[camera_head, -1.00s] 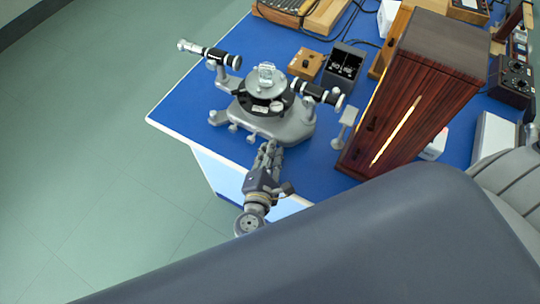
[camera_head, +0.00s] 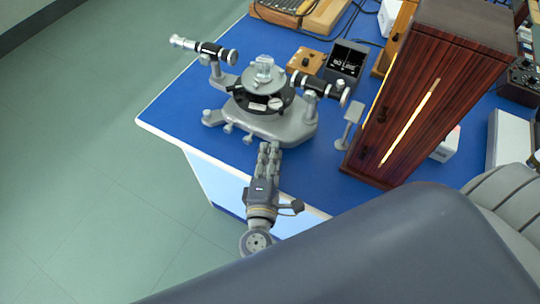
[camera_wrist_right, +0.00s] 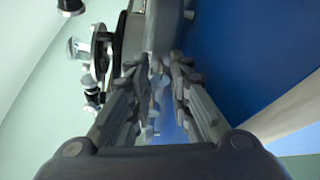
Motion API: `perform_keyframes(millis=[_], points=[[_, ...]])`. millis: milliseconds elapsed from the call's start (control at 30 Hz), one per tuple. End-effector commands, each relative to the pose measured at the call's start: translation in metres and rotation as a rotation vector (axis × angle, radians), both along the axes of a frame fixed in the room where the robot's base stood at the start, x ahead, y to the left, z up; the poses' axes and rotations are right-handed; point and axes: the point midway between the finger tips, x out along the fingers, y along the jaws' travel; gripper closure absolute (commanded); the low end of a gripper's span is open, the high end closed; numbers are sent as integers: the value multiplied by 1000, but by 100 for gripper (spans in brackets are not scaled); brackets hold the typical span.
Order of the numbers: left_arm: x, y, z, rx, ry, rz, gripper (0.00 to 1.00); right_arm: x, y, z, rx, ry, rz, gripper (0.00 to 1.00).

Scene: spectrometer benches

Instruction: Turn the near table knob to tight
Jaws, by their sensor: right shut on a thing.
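The grey spectrometer (camera_head: 290,128) stands at the near left corner of the blue table, with a round table and prism on top and two telescope tubes at its sides. Several small knobs (camera_head: 228,127) stick out along the near side of its base. My right gripper (camera_head: 269,148) is at the near edge of this base. In the right wrist view its fingers (camera_wrist_right: 160,70) are shut on a small grey knob (camera_wrist_right: 156,83), mostly hidden between the fingers. I cannot tell how tight the knob is. My left gripper is not in view.
A tall dark wooden cabinet (camera_head: 425,105) stands right of the spectrometer, with a small grey stand (camera_head: 350,125) between them. A small wooden box (camera_head: 306,61) and a black box (camera_head: 346,60) lie behind. Open floor (camera_head: 90,150) is at left.

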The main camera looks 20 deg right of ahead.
Motion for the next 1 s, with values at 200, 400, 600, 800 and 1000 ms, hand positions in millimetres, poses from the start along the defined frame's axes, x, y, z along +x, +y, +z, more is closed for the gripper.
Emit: perform_keyframes(millis=[200,400,600,800,1000], points=[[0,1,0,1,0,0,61,1,-2,2,0,-4,-3,100],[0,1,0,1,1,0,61,1,-1,1,-1,-3,-3,61],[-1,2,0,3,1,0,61,0,-1,0,-1,1,-1,61],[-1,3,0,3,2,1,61,-10,6,-1,2,6,0,61],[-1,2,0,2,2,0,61,-37,21,2,1,5,-1,61]])
